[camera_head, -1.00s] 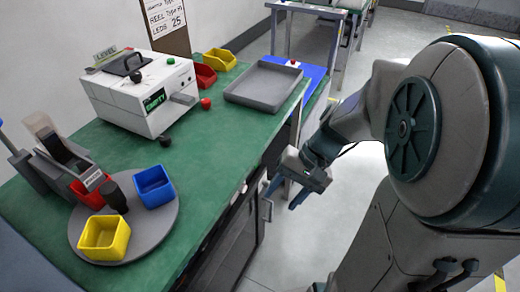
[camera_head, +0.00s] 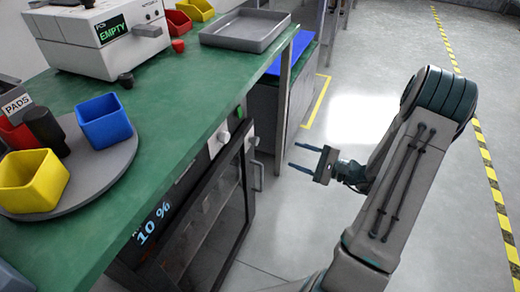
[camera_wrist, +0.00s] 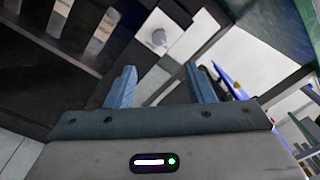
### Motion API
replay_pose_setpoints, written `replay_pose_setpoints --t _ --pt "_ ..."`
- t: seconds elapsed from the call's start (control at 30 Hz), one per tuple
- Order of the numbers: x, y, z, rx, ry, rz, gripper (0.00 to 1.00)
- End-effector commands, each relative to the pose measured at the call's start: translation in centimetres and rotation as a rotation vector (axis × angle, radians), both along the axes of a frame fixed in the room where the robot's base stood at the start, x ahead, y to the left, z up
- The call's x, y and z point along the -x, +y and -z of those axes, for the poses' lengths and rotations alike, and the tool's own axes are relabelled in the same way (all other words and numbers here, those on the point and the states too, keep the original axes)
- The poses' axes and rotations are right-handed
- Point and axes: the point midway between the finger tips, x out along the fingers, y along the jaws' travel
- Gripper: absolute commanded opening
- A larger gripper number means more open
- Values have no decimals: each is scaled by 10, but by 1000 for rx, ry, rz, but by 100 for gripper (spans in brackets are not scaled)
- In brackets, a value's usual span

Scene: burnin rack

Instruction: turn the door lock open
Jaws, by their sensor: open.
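A dark cabinet with a glass door (camera_head: 205,215) stands under the green counter. A pale round knob (camera_head: 223,137), which looks like the door lock, sits on the light panel at the upper right of the cabinet front. It also shows in the wrist view (camera_wrist: 159,37), beyond and between my fingers. The door looks shut, with a pale handle (camera_head: 256,165) on its right side. My gripper (camera_head: 296,157) is open and empty, out in the aisle, its fingers pointing left toward the cabinet. It is apart from the knob. In the wrist view both blue fingers (camera_wrist: 161,80) are spread.
The green counter (camera_head: 175,120) overhangs the cabinet. It bears a white tester (camera_head: 100,40), a grey tray (camera_head: 245,30), a turntable (camera_head: 95,175) with yellow and blue bins, and a red button. A green button (camera_head: 239,112) is near the knob. The aisle floor is clear.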

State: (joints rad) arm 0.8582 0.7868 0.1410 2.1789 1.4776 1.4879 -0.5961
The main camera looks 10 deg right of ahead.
Motion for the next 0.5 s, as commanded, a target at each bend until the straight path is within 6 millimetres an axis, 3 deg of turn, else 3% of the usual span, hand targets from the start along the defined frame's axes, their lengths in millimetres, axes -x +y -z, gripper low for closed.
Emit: replay_pose_setpoints --t 0.17,0.5 --pt "-15 19 1 0 -2 -3 48" --pt "-60 75 1 2 -1 -5 48"
